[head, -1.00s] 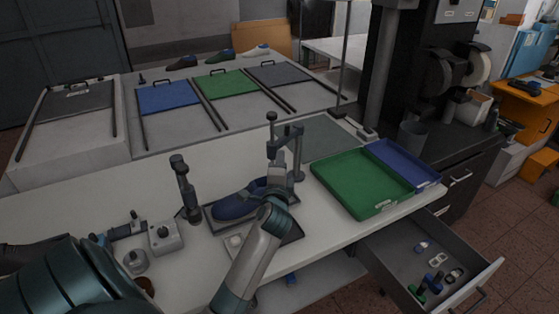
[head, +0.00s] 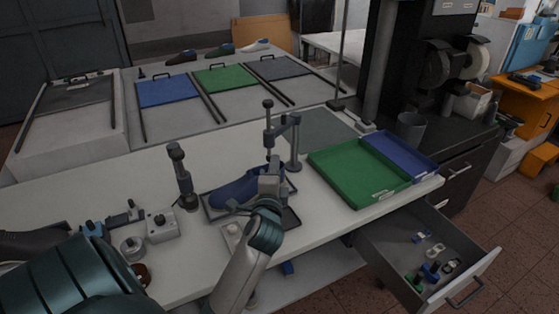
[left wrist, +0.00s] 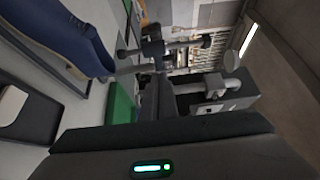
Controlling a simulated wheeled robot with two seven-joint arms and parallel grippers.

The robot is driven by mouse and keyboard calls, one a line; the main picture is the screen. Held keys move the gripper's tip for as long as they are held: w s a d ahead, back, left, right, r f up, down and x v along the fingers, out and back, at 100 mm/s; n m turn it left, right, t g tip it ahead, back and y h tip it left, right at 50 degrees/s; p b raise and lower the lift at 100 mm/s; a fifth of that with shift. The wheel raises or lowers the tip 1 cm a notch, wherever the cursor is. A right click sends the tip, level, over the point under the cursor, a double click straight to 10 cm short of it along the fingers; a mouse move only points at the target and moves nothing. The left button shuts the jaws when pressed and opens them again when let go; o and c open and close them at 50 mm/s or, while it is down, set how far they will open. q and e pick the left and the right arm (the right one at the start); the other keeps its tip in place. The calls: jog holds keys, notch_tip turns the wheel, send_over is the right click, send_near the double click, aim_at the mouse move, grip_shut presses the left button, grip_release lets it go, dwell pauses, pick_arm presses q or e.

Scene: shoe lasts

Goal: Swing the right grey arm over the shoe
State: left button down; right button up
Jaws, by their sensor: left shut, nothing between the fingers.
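The blue shoe (head: 236,191) lies on a dark tray on the white bench, its right end partly hidden by my left gripper (head: 270,180). The right grey arm (head: 284,128) reaches leftward from its upright post (head: 295,150), and its vertical spindle (head: 268,125) hangs by the shoe's right end. My left gripper is shut and empty, close below the spindle; I cannot tell whether it touches. The left grey arm (head: 180,170) stands left of the shoe. In the left wrist view, the shoe (left wrist: 62,30) is upper left and a grey clamp part (left wrist: 165,48) is ahead. My right gripper is not seen.
A green tray (head: 345,185) and a blue tray (head: 415,167) lie right of the post. An open drawer (head: 400,262) with small parts juts out at lower right. A grey control box (head: 162,226) stands left of the shoe.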

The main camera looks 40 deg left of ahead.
pick_arm(q)
jog(key=shift+s+d, duration=0.25)
jog(key=shift+s, duration=0.35)
jog(key=shift+s+d, duration=0.2)
jog(key=shift+s, duration=0.4)
pick_arm(e)
jog(key=shift+d+f, duration=0.35)
jog(key=shift+d, duration=0.2)
